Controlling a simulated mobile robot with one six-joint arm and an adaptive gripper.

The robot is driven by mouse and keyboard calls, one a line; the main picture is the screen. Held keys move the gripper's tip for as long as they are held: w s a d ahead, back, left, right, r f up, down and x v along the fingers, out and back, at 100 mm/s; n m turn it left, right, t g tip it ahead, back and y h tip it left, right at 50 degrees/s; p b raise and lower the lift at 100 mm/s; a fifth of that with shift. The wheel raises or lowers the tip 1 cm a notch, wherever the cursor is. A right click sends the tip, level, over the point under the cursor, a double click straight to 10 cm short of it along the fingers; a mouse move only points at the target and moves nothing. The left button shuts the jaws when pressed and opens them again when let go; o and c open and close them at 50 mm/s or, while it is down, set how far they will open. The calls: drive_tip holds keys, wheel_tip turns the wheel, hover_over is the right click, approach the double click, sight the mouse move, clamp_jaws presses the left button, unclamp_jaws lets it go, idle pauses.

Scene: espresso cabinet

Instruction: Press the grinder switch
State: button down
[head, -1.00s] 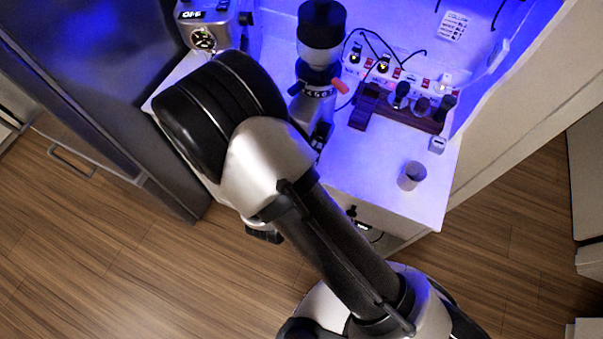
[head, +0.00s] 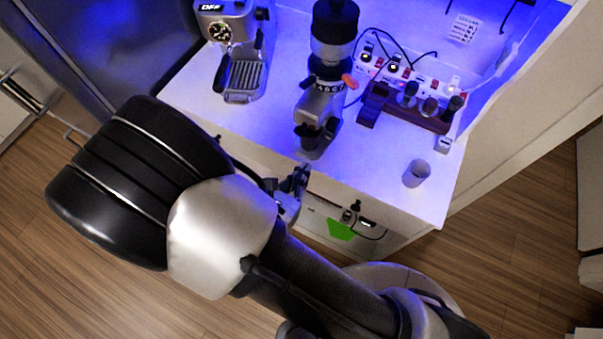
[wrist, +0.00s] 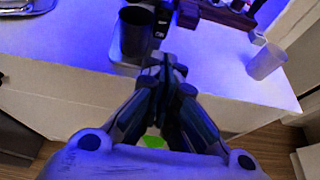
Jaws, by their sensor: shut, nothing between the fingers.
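The coffee grinder (head: 327,85) stands upright on the white counter in the head view, with a black hopper on top and an orange-red knob (head: 349,81) on its right side. Its lower front, with a dark cup (wrist: 135,35), shows at the top of the wrist view. I cannot clearly make out which part is the switch. My gripper (head: 304,172) is at the counter's front edge, just in front of and below the grinder's base. In the wrist view my gripper (wrist: 166,62) is shut and empty, its tips close to the cup. Contact is not visible.
An espresso machine (head: 243,50) stands left of the grinder. To the right are a dark wooden tool holder (head: 420,117), a power strip (head: 398,72) with cables, and a white cup (head: 417,173). A green patch (head: 341,229) shows on the cabinet front.

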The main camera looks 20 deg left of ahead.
drive_tip(key=p, duration=0.3)
drive_tip(key=shift+s+a+r, duration=0.1)
drive_tip(key=shift+a, duration=0.05)
drive_tip(key=p, duration=0.1)
drive_tip(key=f+p, duration=0.1)
drive_tip(key=p, duration=0.1)
drive_tip(key=shift+s+f+p, duration=0.25)
drive_tip(key=shift+p, duration=0.05)
drive_tip(key=shift+w, duration=0.1)
approach(329, 135)
drive_tip(key=w+f, duration=0.4)
drive_tip(key=f, duration=0.1)
drive_tip(key=shift+w, duration=0.6)
